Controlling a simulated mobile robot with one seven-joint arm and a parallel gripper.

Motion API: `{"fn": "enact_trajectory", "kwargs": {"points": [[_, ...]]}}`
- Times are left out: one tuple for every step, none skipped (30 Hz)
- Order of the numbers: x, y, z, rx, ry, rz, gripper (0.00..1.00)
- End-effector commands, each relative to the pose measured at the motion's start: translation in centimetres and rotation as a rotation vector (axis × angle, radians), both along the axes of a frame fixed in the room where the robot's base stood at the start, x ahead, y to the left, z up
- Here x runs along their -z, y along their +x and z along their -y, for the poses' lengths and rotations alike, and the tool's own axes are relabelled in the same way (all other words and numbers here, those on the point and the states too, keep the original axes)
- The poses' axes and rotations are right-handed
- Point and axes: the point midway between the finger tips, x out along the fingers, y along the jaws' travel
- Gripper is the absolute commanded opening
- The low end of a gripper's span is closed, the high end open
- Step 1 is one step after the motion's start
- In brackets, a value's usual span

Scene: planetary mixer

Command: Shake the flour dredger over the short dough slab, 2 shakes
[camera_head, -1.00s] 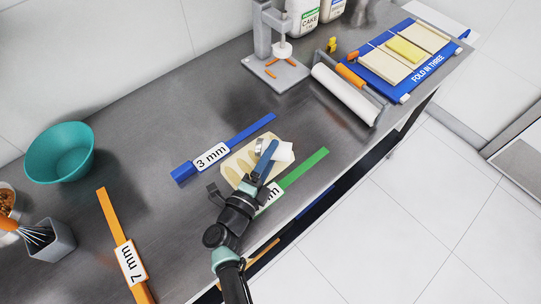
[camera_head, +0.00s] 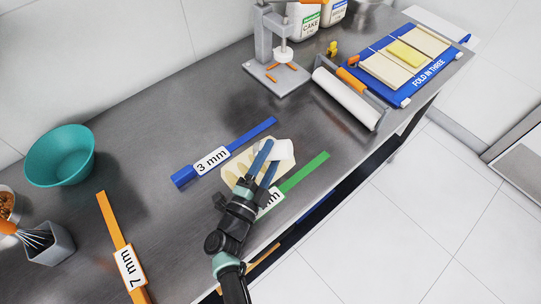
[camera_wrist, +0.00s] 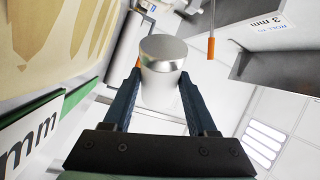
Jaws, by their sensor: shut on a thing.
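My gripper (camera_head: 266,160) is shut on the flour dredger (camera_head: 283,151), a white cylinder. The wrist view shows the dredger (camera_wrist: 162,85) between the two blue fingers, its silvery cap away from the palm. It is held above the bench and looks tilted; the exact angle is unclear. A pale dough slab (camera_head: 230,176) with oval marks lies below, between a blue 3 mm strip (camera_head: 186,174) and a green strip (camera_head: 306,170). Gripper and dredger partly hide the slab in the head view. Streaked dough also fills the upper left of the wrist view (camera_wrist: 50,45). No falling flour is distinguishable.
A rolling pin (camera_head: 345,97) and a blue fold-in-three board (camera_head: 436,76) with pale slabs lie to the right. A grey press-like stand (camera_head: 264,45) is behind. A teal bowl (camera_head: 60,155) and an orange 7 mm strip (camera_head: 113,222) are left. The bench's front edge is close.

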Motion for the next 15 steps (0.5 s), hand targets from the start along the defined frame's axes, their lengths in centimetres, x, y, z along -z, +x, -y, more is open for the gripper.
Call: {"fn": "enact_trajectory", "kwargs": {"points": [[0.0,0.0,0.0,0.0,0.001,0.001,0.0],[0.0,0.0,0.0,0.0,0.001,0.001,0.0],[0.0,0.0,0.0,0.0,0.001,0.001,0.0],[0.0,0.0,0.0,0.0,0.001,0.001,0.0],[-0.1,0.0,0.0,0.0,0.001,0.001,0.0],[-0.2,0.0,0.0,0.0,0.001,0.001,0.0],[-0.3,0.0,0.0,0.0,0.001,0.001,0.0],[-0.4,0.0,0.0,0.0,0.002,0.001,0.0],[-0.7,0.0,0.0,0.0,0.002,0.001,0.0],[-0.9,0.0,0.0,0.0,0.002,0.001,0.0],[-1.2,0.0,0.0,0.0,0.002,0.001,0.0],[-1.5,0.0,0.0,0.0,0.002,0.001,0.0],[-1.8,0.0,0.0,0.0,0.002,0.001,0.0],[-2.0,0.0,0.0,0.0,0.002,0.001,0.0],[-2.4,0.0,0.0,0.0,0.002,0.001,0.0]]}}
